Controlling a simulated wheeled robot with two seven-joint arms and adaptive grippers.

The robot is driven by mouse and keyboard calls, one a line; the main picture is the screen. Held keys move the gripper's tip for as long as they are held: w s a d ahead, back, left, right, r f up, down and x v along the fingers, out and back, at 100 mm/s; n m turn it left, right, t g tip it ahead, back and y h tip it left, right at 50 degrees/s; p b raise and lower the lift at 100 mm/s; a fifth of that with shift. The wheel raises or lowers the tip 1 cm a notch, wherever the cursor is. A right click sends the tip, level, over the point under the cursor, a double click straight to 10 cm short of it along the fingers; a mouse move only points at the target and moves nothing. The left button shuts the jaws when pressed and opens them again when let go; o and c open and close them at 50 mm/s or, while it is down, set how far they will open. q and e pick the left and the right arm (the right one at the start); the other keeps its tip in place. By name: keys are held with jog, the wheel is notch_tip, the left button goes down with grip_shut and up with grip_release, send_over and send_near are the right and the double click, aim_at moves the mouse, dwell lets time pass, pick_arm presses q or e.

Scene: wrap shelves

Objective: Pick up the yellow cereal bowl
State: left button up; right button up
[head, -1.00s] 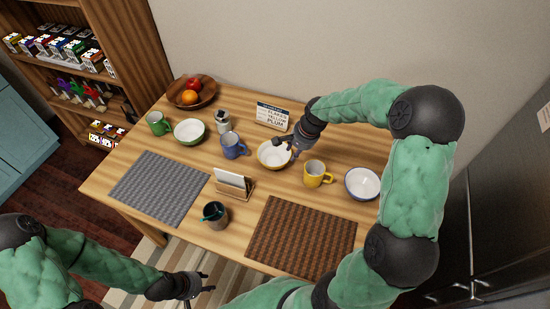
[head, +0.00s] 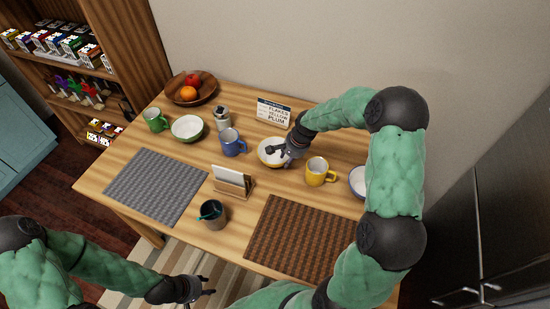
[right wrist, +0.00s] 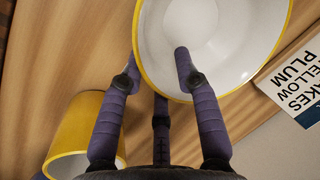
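The yellow-rimmed cereal bowl (head: 267,158), white inside, stands upright on the table right of the middle, partly covered by my right gripper (head: 282,149). In the right wrist view the bowl (right wrist: 225,45) fills the top. My right gripper (right wrist: 158,68) is open there, its fingers spread across the bowl's near rim. One finger overlaps the white inside and the other is at the rim's left outer edge. I cannot tell whether they touch it. My left gripper (head: 203,286) is open and empty, low in front of the table.
A yellow mug (head: 317,172) stands close to the bowl's right, a blue mug (head: 231,143) to its left. A card sign (head: 273,113) is behind. A blue-rimmed bowl (head: 357,181) is partly hidden by my right arm. A napkin holder (head: 232,182) and brown placemat (head: 300,238) lie nearer.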

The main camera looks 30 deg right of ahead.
jog(key=shift+w+f, duration=0.1)
jog(key=shift+f, duration=0.25)
jog(key=shift+r, duration=0.1)
grip_shut()
